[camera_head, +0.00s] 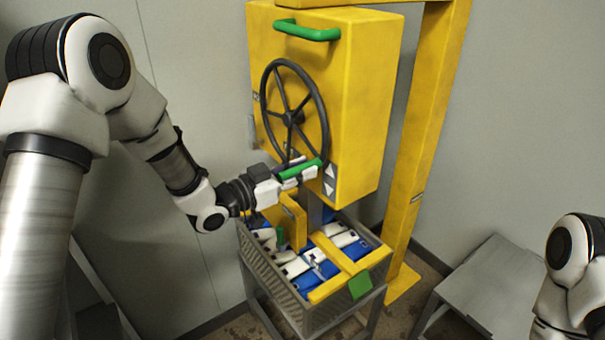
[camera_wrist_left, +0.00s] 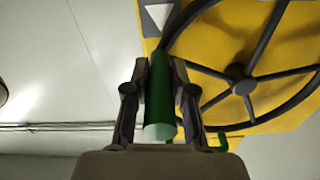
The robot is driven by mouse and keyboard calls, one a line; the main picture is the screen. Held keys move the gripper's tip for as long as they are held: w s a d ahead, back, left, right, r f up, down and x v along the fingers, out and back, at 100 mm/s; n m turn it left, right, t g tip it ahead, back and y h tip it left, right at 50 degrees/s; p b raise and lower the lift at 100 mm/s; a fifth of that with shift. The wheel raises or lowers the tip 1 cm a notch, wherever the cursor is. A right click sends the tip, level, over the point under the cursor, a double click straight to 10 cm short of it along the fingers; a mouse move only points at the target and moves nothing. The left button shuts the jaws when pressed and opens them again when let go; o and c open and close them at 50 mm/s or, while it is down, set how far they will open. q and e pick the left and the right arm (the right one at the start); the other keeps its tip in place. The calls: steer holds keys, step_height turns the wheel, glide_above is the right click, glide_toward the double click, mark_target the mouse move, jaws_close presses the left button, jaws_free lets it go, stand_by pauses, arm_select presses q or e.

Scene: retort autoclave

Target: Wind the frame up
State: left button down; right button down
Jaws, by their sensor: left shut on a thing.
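A yellow hoist box (camera_head: 362,100) carries a dark spoked handwheel (camera_head: 293,117) on its front. A green crank handle (camera_head: 301,168) sticks out from the wheel's lower rim. My left gripper (camera_head: 305,173) is shut on this handle. In the left wrist view the green handle (camera_wrist_left: 160,95) stands between the two fingers, with the wheel (camera_wrist_left: 238,86) to its right. The yellow frame (camera_head: 335,262) is below the box, on a metal basket holding blue and white packs. My right gripper is out of view.
The mesh basket (camera_head: 272,268) stands on a stand under the hoist. A yellow post (camera_head: 425,130) rises to its right. A grey metal table (camera_head: 480,283) stands at lower right. A fixed green handle (camera_head: 307,31) is on the box's top front. Walls are close behind.

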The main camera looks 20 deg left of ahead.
arm_select(q)
steer(key=w+a+f+m+b, duration=0.75)
steer(key=m+b, duration=0.45)
steer(key=b, duration=0.2)
steer(key=w+a+r+m+b, duration=0.7)
steer(key=a+r+m, duration=0.3)
steer(key=m, duration=0.6)
steer(key=shift+w+a+b, duration=0.25)
steer(key=shift+a+b, duration=0.1)
steer(key=shift+a, duration=0.55)
steer(key=c, duration=1)
jaws_free()
steer(key=shift+f, duration=0.1)
steer(key=shift+o, duration=0.2)
